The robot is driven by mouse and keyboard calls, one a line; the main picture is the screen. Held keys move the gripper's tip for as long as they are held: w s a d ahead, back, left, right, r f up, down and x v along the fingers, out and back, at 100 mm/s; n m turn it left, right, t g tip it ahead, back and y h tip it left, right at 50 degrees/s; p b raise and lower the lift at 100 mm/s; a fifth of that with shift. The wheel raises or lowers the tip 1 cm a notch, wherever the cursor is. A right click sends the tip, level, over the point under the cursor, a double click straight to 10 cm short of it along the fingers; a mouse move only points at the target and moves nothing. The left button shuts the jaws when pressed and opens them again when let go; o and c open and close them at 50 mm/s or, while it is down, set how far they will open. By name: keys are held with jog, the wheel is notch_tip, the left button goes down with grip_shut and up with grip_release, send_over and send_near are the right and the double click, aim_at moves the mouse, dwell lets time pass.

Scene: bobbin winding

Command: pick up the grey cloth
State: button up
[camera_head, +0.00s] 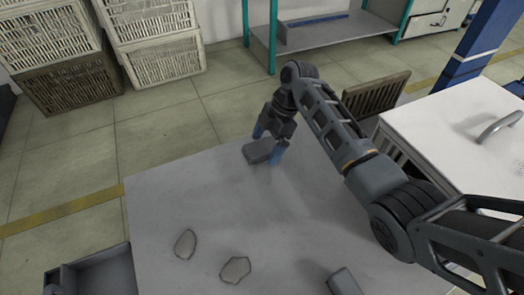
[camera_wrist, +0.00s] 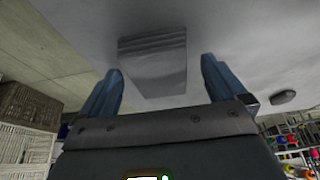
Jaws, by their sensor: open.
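The grey cloth (camera_head: 258,151) appears as a small folded grey pad on the far part of the pale tabletop. My gripper (camera_head: 268,142) reaches down beside it, with blue fingertips close to the cloth. In the wrist view the cloth (camera_wrist: 153,62) has layered folds along one edge and lies ahead of the gap between the blue fingers. My gripper (camera_wrist: 161,68) is open and empty there, the fingers set wider than the cloth. I cannot tell whether a finger touches it.
Two flat, pale, irregular pieces (camera_head: 185,243) lie on the table (camera_head: 160,200). A grey block (camera_head: 344,282) sits at the near edge. A grey open bin (camera_head: 95,275) stands at lower left, and a white cabinet with a handle (camera_head: 450,130) at right. The table's left side is mostly clear.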

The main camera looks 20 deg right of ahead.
aim_at(259, 148)
jog(key=c, duration=1.1)
jog(key=shift+r, duration=0.1)
jog(key=shift+r, duration=0.6)
notch_tip(259, 148, up, 3)
jog(key=shift+f+p, duration=0.15)
jog(key=shift+p, duration=0.5)
jog(key=shift+s+d+r+p, duration=0.45)
jog(key=shift+s+d+r, duration=0.6)
jog(key=shift+d, duration=0.7)
jog(key=shift+s+d+r+p, duration=0.5)
jog(key=shift+s+d+r, duration=0.2)
jog(key=shift+d+r, duration=0.8)
jog(key=shift+s+d+r+p, duration=0.45)
jog(key=shift+s+d+r, duration=0.5)
jog(key=shift+d, duration=1)
jog(key=shift+w, duration=0.1)
